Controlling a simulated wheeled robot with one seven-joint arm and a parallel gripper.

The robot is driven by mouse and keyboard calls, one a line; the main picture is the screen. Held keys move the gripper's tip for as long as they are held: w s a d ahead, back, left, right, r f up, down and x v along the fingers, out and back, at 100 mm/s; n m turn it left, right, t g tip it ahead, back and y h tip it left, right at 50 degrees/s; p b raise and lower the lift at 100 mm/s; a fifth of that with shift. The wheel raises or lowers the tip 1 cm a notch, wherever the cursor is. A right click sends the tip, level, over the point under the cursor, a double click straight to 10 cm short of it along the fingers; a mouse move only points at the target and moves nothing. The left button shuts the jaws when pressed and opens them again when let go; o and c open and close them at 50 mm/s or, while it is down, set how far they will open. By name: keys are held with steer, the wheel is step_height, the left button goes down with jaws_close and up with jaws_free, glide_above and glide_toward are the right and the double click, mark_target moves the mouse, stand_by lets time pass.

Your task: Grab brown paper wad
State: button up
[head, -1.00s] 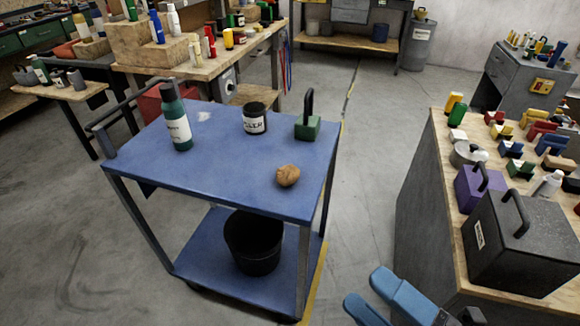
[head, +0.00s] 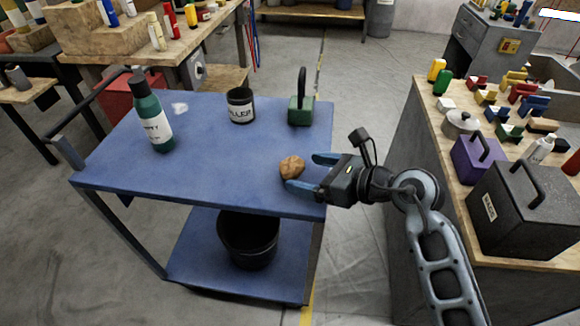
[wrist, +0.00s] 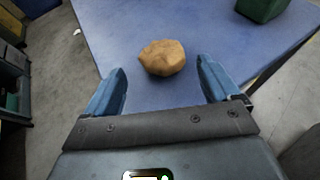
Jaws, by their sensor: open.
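The brown paper wad (head: 292,167) lies on the blue cart top near its front right corner. It also shows in the wrist view (wrist: 162,58), just beyond the fingertips and centred between them. My gripper (head: 308,172) is open, with blue fingers reaching in from the right at the wad in the head view. In the wrist view my gripper (wrist: 162,80) has its fingers wide apart with nothing held. I cannot tell whether either finger touches the wad.
The blue cart (head: 190,185) also bears a green bottle (head: 155,122), a black labelled can (head: 241,106), a green block with a handle (head: 301,108) and a white scrap (head: 180,108). A black bucket (head: 248,240) stands on its lower shelf. A crowded workbench (head: 440,150) is at right.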

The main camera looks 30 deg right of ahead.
mark_target(301, 171)
steer(key=x, duration=0.6)
steer(key=shift+d+f, duration=0.1)
steer(key=shift+d, duration=0.05)
steer(key=c, duration=1.1)
